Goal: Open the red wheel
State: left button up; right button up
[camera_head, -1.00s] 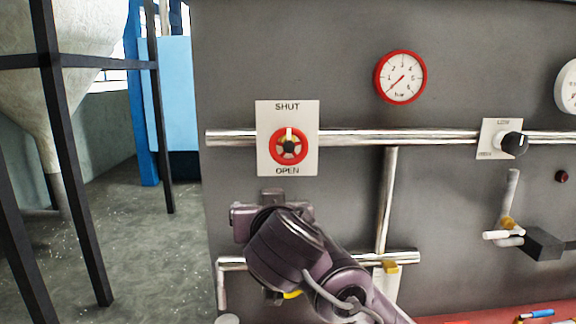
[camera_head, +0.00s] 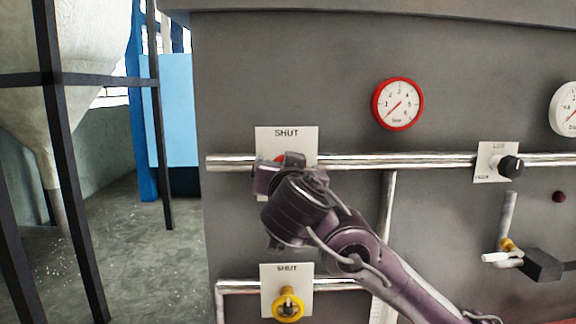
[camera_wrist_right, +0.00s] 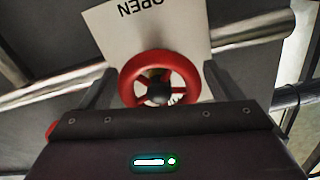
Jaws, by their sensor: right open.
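The red wheel (camera_wrist_right: 160,78) is a spoked handwheel with a dark hub on a white plate (camera_wrist_right: 120,30). The plate's OPEN label appears upside down at the top of the right wrist view. In the head view, my right gripper and wrist cover nearly all of the wheel; only a red sliver (camera_head: 280,159) shows below the SHUT label. My right gripper (camera_wrist_right: 158,84) is open, with a finger on each side of the wheel. I cannot tell whether the fingers touch the rim. My left gripper is not in view.
A metal pipe (camera_head: 410,161) runs across the grey panel behind the wheel. A yellow wheel (camera_head: 288,305) on another SHUT plate (camera_head: 273,273) sits below my right arm. A red-rimmed gauge (camera_head: 397,103), a black knob (camera_head: 509,166) and a grey lever (camera_head: 507,220) are to the right.

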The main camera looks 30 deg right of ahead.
jog(key=shift+c, duration=0.4)
jog(key=c, duration=0.9)
jog(key=shift+n, duration=0.3)
jog(key=shift+w+a+f+n+p, duration=0.1)
jog(key=shift+n+p, duration=0.6)
jog(key=shift+n, duration=3.15)
jog(key=shift+f+n+p, duration=0.1)
jog(key=shift+n+p, duration=0.65)
jog(key=shift+n, duration=3.15)
jog(key=shift+w+a+f+n+p, duration=0.1)
jog(key=shift+n+p, duration=0.6)
jog(key=shift+n, duration=3.15)
